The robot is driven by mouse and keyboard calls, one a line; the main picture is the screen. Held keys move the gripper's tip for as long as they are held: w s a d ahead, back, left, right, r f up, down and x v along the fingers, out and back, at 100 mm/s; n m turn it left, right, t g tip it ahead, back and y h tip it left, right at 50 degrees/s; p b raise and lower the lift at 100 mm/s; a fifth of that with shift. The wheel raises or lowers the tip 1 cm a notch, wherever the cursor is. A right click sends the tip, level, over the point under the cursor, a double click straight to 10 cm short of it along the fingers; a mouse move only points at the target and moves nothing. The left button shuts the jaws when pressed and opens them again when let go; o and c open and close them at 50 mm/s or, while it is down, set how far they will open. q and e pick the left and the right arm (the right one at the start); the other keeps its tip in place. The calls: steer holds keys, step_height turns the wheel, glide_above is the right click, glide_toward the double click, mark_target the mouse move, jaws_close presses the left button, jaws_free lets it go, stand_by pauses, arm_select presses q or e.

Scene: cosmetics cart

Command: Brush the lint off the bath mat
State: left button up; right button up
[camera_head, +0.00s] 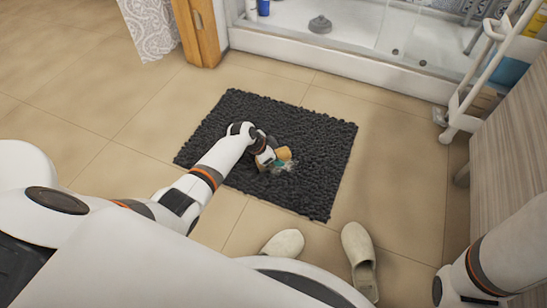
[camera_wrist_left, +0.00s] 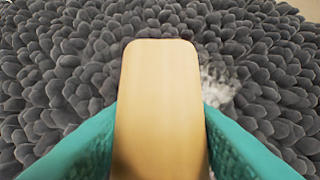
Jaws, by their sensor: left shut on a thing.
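The dark grey bath mat (camera_head: 318,145) lies flat on the tiled floor, with a shaggy pile that also fills the left wrist view (camera_wrist_left: 50,60). My left gripper (camera_head: 272,159) is over the middle of the mat, shut on a wooden brush (camera_head: 284,153). In the left wrist view the brush's pale wooden body (camera_wrist_left: 160,100) stands between the two teal fingers. Its bristles are hidden. White lint (camera_head: 285,166) lies on the mat beside the brush, and it also shows right of the brush in the left wrist view (camera_wrist_left: 215,85). My right gripper is out of view.
Two pale slippers (camera_head: 284,243) (camera_head: 359,258) lie on the floor in front of the mat. A white rail frame (camera_head: 470,90) and a wooden cabinet (camera_head: 510,150) stand at the right. Floor left of the mat is clear.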

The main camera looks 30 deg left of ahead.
mark_target(295, 165)
arm_select(q)
steer(key=d+p, duration=0.1)
steer(key=d, duration=0.2)
steer(key=shift+d, duration=0.15)
steer(key=shift+w+d+f, duration=0.1)
steer(key=shift+d+f, duration=0.05)
steer(key=shift+d, duration=2)
steer(key=shift+d+p, duration=0.45)
steer(key=shift+d, duration=1.35)
steer(key=shift+w+d+r, duration=0.1)
steer(key=shift+d+r, duration=0.05)
steer(key=shift+r, duration=0.05)
steer(key=shift+a+f, duration=0.15)
steer(key=shift+a, duration=3.05)
steer(key=shift+s+a+b, duration=0.15)
steer(key=shift+a+b, duration=0.25)
steer(key=shift+a, duration=1.05)
steer(key=shift+s+a+b, duration=0.15)
steer(key=shift+a+b, duration=0.2)
steer(key=shift+a, duration=1.1)
